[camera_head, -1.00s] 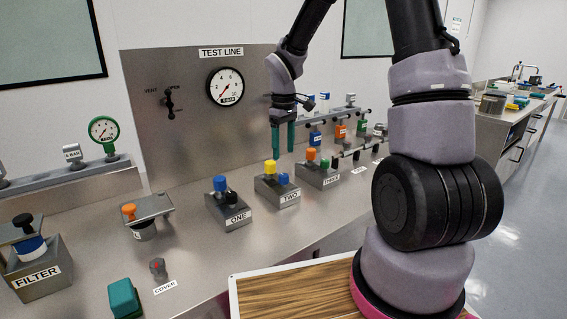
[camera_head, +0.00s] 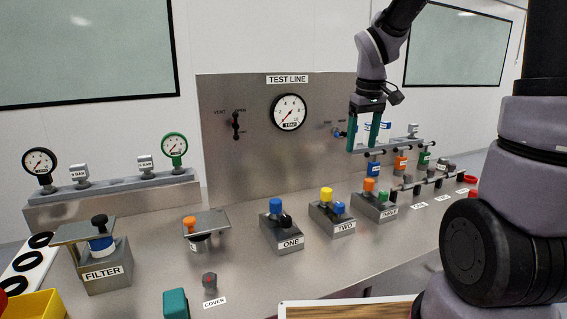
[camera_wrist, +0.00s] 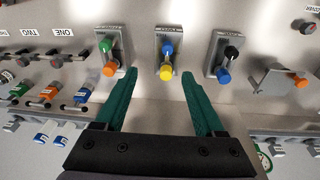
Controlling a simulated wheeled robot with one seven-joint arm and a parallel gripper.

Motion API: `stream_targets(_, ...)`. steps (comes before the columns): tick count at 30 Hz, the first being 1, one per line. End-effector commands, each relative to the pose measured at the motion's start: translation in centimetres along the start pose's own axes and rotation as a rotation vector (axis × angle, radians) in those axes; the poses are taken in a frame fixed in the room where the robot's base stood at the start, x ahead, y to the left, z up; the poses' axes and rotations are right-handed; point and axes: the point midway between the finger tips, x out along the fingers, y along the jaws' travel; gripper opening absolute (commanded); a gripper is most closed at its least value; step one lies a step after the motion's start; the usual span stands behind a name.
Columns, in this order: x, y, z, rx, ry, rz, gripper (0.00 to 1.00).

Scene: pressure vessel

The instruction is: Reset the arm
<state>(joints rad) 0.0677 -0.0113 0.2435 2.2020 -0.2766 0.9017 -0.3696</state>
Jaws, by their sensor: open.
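My gripper (camera_head: 368,136) has two green fingers and hangs above the right part of the steel bench, in front of the TEST LINE panel (camera_head: 225,150). In the wrist view my gripper (camera_wrist: 155,100) is open, with nothing between its fingers. The fingers appear apart from all of these.
A rail (camera_head: 110,190) at left carries gauges. A FILTER block (camera_head: 104,274), an orange-knobbed fixture (camera_head: 206,222) and a green block (camera_head: 175,304) stand at front left. A row of small coloured valves (camera_head: 400,164) is right of my gripper. A yellow bin (camera_head: 35,306) is at the lower left.

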Motion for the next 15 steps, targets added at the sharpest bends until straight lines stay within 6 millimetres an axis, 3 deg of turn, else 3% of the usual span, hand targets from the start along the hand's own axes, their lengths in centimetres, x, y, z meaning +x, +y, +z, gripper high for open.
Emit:
stream_targets(1,-1.9,0.1,1.0,0.054,0.038,0.008,0.71)
stream_targets(6,-6.5,0.1,4.3,0.243,0.149,-0.001,0.71)
stream_targets(15,-12.3,-0.9,10.7,0.551,0.347,-0.097,0.71)
